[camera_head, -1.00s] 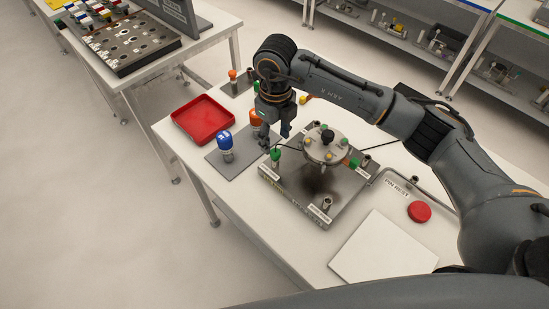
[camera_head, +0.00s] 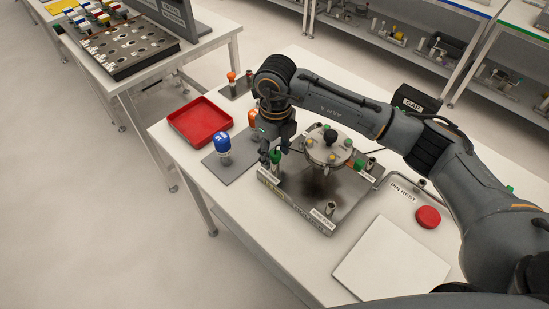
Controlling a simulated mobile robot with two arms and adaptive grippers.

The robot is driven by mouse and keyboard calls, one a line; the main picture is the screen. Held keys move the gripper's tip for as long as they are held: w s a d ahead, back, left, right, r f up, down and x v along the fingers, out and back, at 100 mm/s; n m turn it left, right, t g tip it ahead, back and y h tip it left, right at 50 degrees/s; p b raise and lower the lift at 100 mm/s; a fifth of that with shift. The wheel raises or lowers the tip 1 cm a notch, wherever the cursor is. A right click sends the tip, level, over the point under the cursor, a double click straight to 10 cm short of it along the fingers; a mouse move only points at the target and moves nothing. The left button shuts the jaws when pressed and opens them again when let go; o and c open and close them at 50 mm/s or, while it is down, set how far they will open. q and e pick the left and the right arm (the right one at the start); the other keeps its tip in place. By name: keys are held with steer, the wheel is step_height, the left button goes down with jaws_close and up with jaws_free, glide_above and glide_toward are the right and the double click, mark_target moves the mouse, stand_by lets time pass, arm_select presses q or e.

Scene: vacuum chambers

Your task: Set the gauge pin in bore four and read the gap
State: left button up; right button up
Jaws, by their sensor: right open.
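My right gripper (camera_head: 270,157) reaches in from the right, points down and is open. Its fingertips are at a green-topped pin (camera_head: 275,160), which stands at the left corner of a dark grey fixture plate (camera_head: 300,207); I cannot tell whether they touch it. A round grey lid (camera_head: 328,153) with a black knob and coloured dots sits on the plate. Metal posts or bores (camera_head: 330,208) stand at the plate's corners; their labels are too small to read. A black box marked GAP (camera_head: 416,101) is partly behind my arm; no reading is legible. My left gripper is not in view.
A blue-topped pin (camera_head: 222,145) stands on a grey mat (camera_head: 229,168), with an orange-topped one (camera_head: 253,118) behind. A red tray (camera_head: 200,119) lies at the left. A PIN REST label (camera_head: 403,194), a red button (camera_head: 428,217) and a white panel (camera_head: 392,260) are at the right.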

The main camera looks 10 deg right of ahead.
mark_target(275, 153)
steer(key=shift+b, duration=0.5)
stand_by(0.6)
jaws_close()
stand_by(0.3)
steer(key=shift+r+p, duration=1.65)
steer(key=shift+r, duration=1.35)
steer(key=shift+r, duration=0.1)
step_height(275, 153, up, 5)
steer(key=shift+f+p, duration=0.15)
steer(key=shift+p, duration=1)
